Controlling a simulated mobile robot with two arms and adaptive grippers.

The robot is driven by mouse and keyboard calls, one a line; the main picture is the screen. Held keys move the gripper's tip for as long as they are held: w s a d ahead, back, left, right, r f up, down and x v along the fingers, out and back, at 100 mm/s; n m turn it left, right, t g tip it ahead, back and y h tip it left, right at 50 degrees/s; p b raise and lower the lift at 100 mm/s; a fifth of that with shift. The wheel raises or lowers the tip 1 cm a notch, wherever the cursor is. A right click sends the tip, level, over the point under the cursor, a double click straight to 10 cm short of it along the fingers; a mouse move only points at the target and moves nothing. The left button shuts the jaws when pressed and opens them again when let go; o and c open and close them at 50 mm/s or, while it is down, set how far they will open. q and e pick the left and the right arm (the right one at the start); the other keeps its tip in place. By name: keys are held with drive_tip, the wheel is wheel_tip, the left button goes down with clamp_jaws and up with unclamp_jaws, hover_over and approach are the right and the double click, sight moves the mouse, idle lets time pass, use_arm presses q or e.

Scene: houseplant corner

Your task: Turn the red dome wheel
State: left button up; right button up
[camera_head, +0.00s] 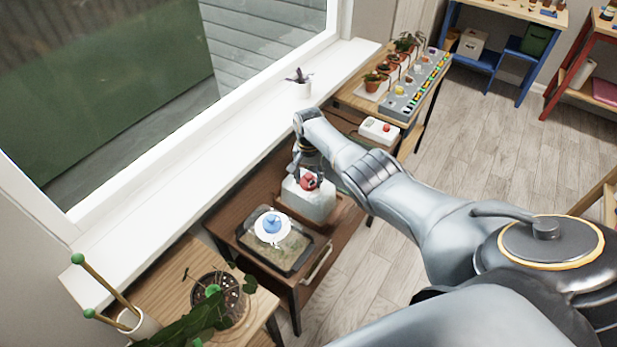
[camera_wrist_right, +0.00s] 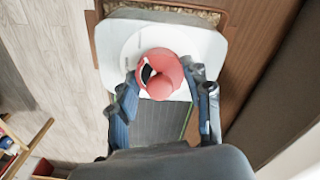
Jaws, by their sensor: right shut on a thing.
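The red dome wheel (camera_head: 310,182) sits on top of a clear whitish dome (camera_head: 308,201) on the low brown table. My right gripper (camera_head: 309,169) reaches down onto it from above and is shut on it. In the right wrist view the red wheel (camera_wrist_right: 161,72) lies between the two fingers of my right gripper (camera_wrist_right: 161,82), with a dark and white mark on its left side. The pale dome (camera_wrist_right: 112,55) spreads out beneath it. My left gripper is not in view.
A dark tray (camera_head: 285,262) with a white and blue wheel (camera_head: 272,225) stands to the front left of the dome. A white box with a red button (camera_head: 379,130) is behind. A windowsill (camera_head: 190,185) runs along the left. A potted plant (camera_head: 215,295) stands at the front.

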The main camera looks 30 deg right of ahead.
sight(308, 175)
drive_tip(key=o, duration=1.2)
drive_tip(key=shift+c, duration=0.2)
drive_tip(key=shift+r, duration=0.1)
wheel_tip(308, 175, up, 12)
